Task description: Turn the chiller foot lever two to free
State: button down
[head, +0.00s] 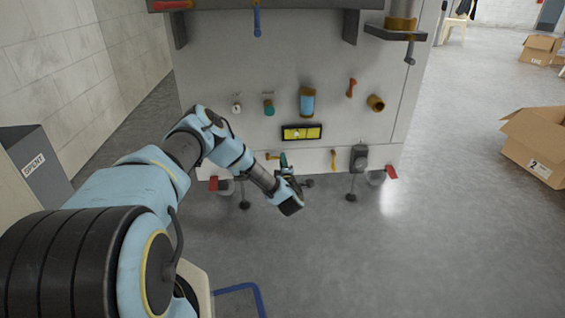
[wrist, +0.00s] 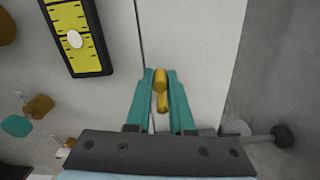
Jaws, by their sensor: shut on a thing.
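A small yellow-orange lever (wrist: 161,90) sits on the pale lower panel of the machine, between the two teal fingers of my gripper (wrist: 161,100) in the wrist view. The fingers are shut on it, one on each side, and its lower part is partly hidden by them. In the head view my gripper (head: 285,163) is at the lower front of the machine, and an orange end of a lever (head: 272,156) shows just left of it. A second yellow lever (head: 333,158) stands upright further right on the same lower panel. No lever numbers are readable.
A yellow-and-black gauge (head: 302,132) is above and right of my gripper. Knobs, including a teal one (head: 268,104), are higher up. Machine feet (head: 351,197) and red tabs (head: 391,172) stick out below. Open floor lies in front; cardboard boxes (head: 536,145) stand right.

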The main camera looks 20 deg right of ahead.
jog(key=shift+r, duration=0.1)
dwell(0.5)
jog(key=c, duration=0.8)
grip_release()
jog(key=s+p, duration=0.1)
jog(key=s, duration=0.2)
jog(key=s+a+p, duration=0.1)
jog(key=s, duration=0.3)
jog(key=s+a+p, duration=0.1)
jog(key=s, duration=0.2)
jog(key=shift+s+p, duration=0.35)
jog(key=shift+p, duration=0.05)
